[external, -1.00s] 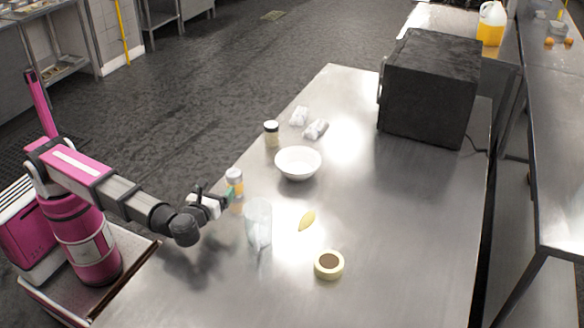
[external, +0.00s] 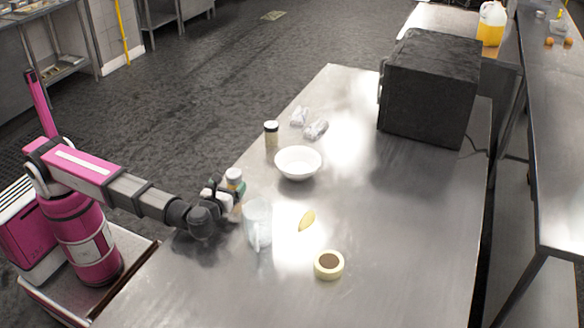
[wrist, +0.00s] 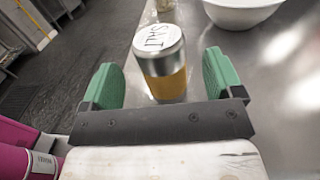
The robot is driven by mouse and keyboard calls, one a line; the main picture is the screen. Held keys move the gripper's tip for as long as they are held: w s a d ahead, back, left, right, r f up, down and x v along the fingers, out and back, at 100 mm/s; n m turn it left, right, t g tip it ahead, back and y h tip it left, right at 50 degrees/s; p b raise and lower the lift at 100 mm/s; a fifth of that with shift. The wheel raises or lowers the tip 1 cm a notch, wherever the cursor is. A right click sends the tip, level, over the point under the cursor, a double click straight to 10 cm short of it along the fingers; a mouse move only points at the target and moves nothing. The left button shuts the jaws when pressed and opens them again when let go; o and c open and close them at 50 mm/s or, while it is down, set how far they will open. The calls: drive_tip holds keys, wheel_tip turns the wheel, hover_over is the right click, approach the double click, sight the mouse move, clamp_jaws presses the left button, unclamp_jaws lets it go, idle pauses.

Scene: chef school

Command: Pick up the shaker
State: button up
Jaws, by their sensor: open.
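The shaker (wrist: 164,80) stands upright on the steel table, with a white lid marked SALT, a metal collar and a yellow-orange body. In the external view the shaker (external: 234,176) shows mostly its lid and top, the rest hidden by my gripper. My gripper (wrist: 164,82) is open, its two green fingers on either side of the shaker. The shaker is between the fingertips, with gaps visible on both sides in the wrist view. In the external view my gripper (external: 233,197) is low over the table's left edge.
A clear pitcher (external: 257,225) stands close right of my gripper. A white bowl (external: 298,164), another jar (external: 271,134) and crumpled packets (external: 316,129) are farther back. A yellow item (external: 307,220) and a tape roll (external: 328,265) lie to the right. A black box (external: 430,88) stands at the back.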

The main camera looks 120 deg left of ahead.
sight(230, 183)
drive_tip(key=a, duration=0.4)
drive_tip(key=shift+s, duration=0.1)
drive_tip(key=c, duration=1.1)
drive_tip(key=shift+d, duration=0.1)
drive_tip(key=shift+r, duration=0.15)
